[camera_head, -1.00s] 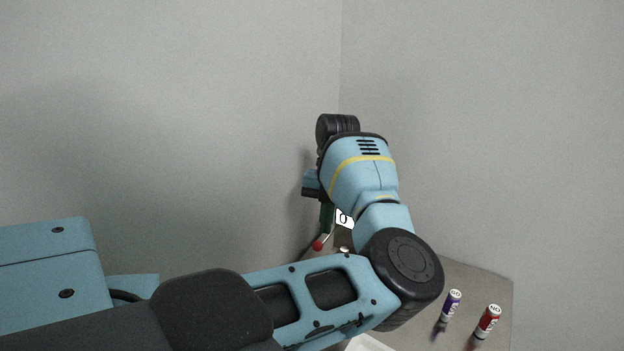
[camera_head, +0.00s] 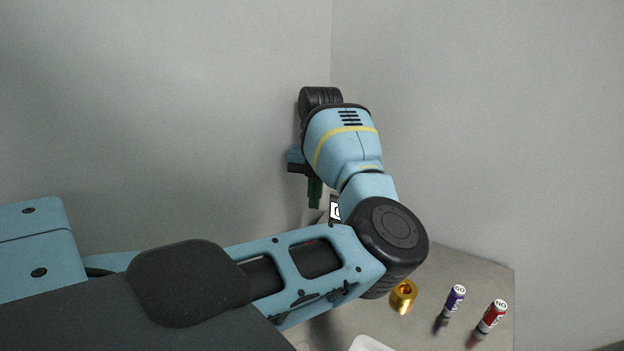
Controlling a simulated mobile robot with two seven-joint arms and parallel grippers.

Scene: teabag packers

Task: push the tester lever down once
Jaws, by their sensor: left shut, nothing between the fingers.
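The tester shows only as a small dark-framed white panel (camera_head: 335,209) with part of a black mark on it, just beyond my left arm. The rest of the tester is hidden behind that arm. Its lever and red knob are not visible, so I cannot tell whether the lever is up or down. My left gripper (camera_head: 315,203) is shut and empty, its dark green fingers pointing down just left of the panel. I cannot tell whether it touches the lever. My right gripper is not in view.
A white tray edge (camera_head: 370,344) shows at the bottom. Grey walls meet in a corner close behind the left arm.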

